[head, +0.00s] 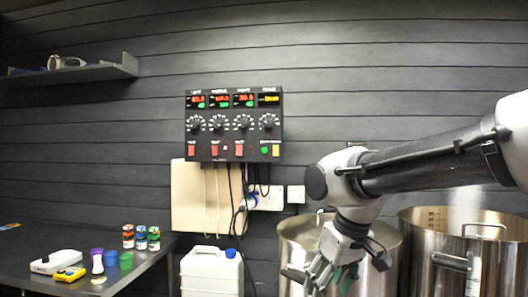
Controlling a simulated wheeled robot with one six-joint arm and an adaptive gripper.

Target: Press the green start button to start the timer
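The green start button (264,150) is a small round button at the lower right of the black control panel (234,125) on the wall. A yellow switch (276,150) sits just right of it. The timer display (269,99) glows yellow at the panel's top right, its text too small to read. My gripper (328,280) hangs low in front of the left steel kettle, well below and right of the panel, and touches nothing that I can make out. Its fingers point down near the picture's bottom edge; their opening is unclear. The button is unobstructed.
Two steel kettles (296,238) (420,225) stand at the right. A white jerrycan (212,272) stands under the panel, with hanging cables (232,190) above. A dark table (150,263) at left holds tins, cups and meters. A shelf (70,73) is upper left.

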